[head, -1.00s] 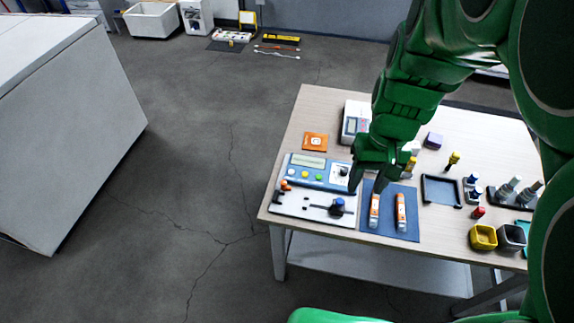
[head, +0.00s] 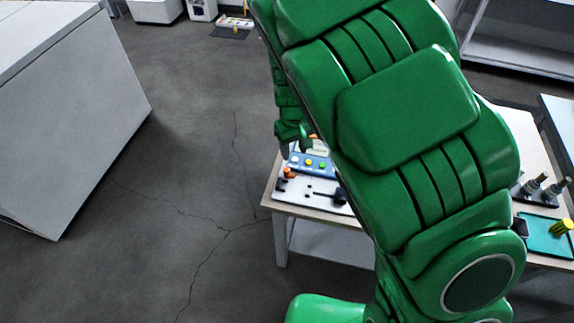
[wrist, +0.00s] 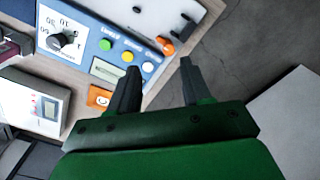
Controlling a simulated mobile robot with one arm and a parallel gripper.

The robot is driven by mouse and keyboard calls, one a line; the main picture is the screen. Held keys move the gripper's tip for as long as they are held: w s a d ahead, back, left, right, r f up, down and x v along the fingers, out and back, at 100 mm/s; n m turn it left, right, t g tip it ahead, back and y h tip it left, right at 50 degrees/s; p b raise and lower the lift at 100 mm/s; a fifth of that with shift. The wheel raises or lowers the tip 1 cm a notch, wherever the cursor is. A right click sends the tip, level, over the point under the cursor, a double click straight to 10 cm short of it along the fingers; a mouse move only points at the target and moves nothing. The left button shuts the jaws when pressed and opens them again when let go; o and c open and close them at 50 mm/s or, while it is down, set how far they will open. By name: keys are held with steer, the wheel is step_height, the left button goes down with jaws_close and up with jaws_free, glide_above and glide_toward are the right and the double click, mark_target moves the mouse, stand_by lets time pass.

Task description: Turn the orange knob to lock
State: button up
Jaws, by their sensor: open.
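The orange knob (head: 290,173) sits at the left end of a white plate (head: 308,190), near the table's left edge. In the wrist view the orange knob (wrist: 166,48) shows beyond and between my fingertips, on the plate's near end. My gripper (wrist: 158,70) is open and empty, with its two dark fingers spread apart and the knob clear of them. In the head view my gripper (head: 292,137) hangs by the table's left edge, behind the knob; its fingers are hard to make out there. My arm hides much of the table. I cannot read a lock mark.
A blue panel (head: 320,165) with coloured buttons lies just behind the plate; its black dial (wrist: 62,40) shows in the wrist view. An orange card (wrist: 100,97) lies near my left finger. A teal tray (head: 545,232) is at the right. Floor left of the table is clear.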

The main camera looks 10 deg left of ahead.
mark_target(287, 169)
steer(key=shift+w+a+f+n, duration=0.1)
steer(key=shift+a+f+n, duration=0.2)
steer(key=shift+a+f, duration=0.65)
steer(key=shift+f, duration=3.8)
steer(key=shift+c, duration=0.4)
jaws_close()
